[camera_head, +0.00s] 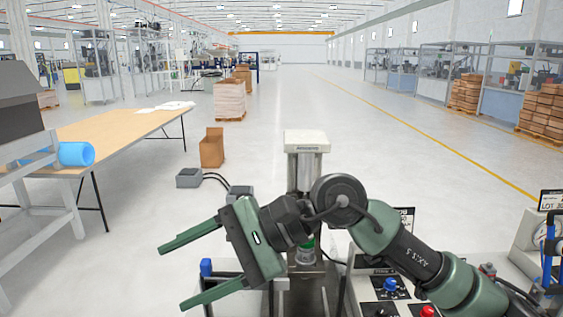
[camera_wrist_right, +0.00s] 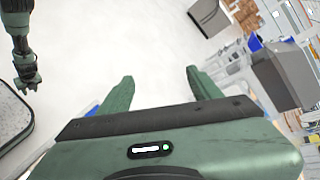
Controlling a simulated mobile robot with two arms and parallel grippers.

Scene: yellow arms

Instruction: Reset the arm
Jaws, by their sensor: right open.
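My right arm is dark green with black joints and reaches in from the lower right of the head view. Its gripper (camera_head: 172,277) points left with two fingers spread wide and nothing between them. In the right wrist view the same gripper (camera_wrist_right: 158,84) shows its two fingers apart over pale floor. Another green arm hangs at the upper left of the wrist view, and its end looks like my left gripper (camera_wrist_right: 28,80). It is too small to tell its jaws. No left arm shows in the head view.
A wooden-topped table (camera_head: 120,128) with a blue cylinder (camera_head: 76,154) stands at the left. A cardboard box (camera_head: 212,148) and grey boxes (camera_head: 189,178) are on the floor ahead. A panel with blue and red knobs (camera_head: 390,287) lies below my right arm. The aisle beyond is clear.

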